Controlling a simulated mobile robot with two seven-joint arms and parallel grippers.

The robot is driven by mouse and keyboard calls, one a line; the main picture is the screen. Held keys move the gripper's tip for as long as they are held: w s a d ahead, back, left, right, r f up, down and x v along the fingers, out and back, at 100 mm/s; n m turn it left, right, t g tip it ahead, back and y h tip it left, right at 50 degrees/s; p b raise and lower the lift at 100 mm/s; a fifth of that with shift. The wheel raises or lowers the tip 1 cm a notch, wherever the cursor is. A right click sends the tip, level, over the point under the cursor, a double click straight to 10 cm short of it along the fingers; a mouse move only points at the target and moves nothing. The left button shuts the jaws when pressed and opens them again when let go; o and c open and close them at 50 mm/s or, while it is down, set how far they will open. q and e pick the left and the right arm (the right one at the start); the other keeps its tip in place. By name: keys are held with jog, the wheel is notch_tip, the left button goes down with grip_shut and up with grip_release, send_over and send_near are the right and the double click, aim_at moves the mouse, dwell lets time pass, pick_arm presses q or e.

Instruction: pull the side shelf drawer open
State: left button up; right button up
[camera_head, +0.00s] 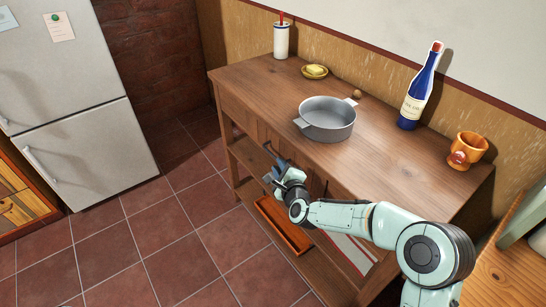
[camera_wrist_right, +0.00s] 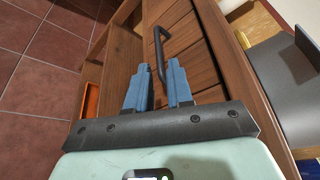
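The side shelf (camera_head: 385,165) is a brown wooden table along the wall. Its drawer front (camera_wrist_right: 190,45) has vertical planks and looks shut; in the head view it is partly hidden by my right arm. A dark bar handle (camera_wrist_right: 157,42) stands out from the drawer front. My right gripper (camera_wrist_right: 158,68) is at the handle with its blue fingers apart, one on each side of the handle's near end. I cannot tell whether either finger touches it. In the head view my right gripper (camera_head: 275,172) is in front of the drawer. My left gripper is not in view.
On the shelf top stand a grey pot (camera_head: 327,118), a yellow item in a bowl (camera_head: 315,72), a blue bottle (camera_head: 418,98), an orange mug (camera_head: 466,150) and a white canister (camera_head: 281,40). An orange tray (camera_head: 283,226) lies below. The tiled floor in front is clear.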

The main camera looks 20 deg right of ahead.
aim_at(274, 157)
jog(key=x, duration=0.7)
jog(key=shift+w+f, duration=0.2)
jog(key=shift+w, duration=0.2)
grip_shut()
